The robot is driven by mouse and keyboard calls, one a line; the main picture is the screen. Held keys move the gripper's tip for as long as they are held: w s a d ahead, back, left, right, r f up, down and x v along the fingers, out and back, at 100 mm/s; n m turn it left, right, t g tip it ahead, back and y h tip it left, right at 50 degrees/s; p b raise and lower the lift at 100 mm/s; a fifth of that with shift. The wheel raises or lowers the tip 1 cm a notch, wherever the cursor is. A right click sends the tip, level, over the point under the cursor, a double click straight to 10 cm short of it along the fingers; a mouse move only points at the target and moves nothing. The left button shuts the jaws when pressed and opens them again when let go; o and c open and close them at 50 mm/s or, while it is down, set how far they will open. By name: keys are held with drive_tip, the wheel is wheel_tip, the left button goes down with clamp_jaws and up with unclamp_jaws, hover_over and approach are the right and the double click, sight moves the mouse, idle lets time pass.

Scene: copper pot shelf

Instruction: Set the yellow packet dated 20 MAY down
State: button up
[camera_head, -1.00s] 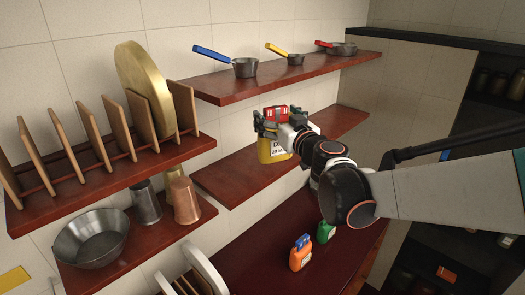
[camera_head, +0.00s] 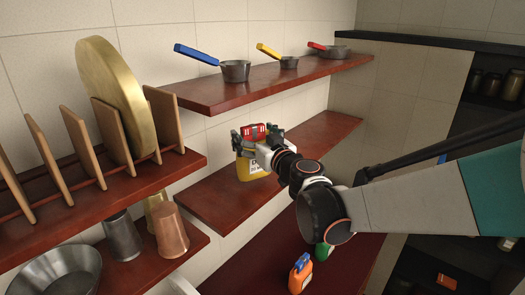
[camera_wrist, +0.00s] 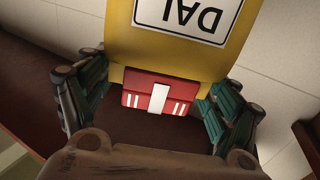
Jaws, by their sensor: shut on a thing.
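The yellow packet (camera_head: 248,170) hangs upright below my gripper (camera_head: 257,135), over the middle red-brown shelf (camera_head: 205,203) in the head view. I cannot tell whether its base touches the shelf. In the wrist view the packet (camera_wrist: 160,50) has a white label with large dark letters, partly cut off and upside down. Its date is not readable. My gripper's green-padded fingers (camera_wrist: 155,98) are shut around the red top (camera_wrist: 158,97) of the packet, one on each side. The packet's lower part is outside the wrist view.
An upper shelf (camera_head: 215,98) with several pans hangs above the packet. A plate rack (camera_head: 75,208) stands at left, above metal cups and a bowl. An orange bottle (camera_head: 300,275) and a green one (camera_head: 322,252) stand on the counter below. The middle shelf's right part looks clear.

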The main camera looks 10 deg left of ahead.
drive_tip(key=shift+f+b, duration=0.9)
drive_tip(key=shift+f, duration=0.75)
drive_tip(key=shift+s, duration=0.1)
drive_tip(key=shift+f, duration=0.15)
drive_tip(key=o, duration=1.8)
drive_tip(key=shift+r, duration=0.25)
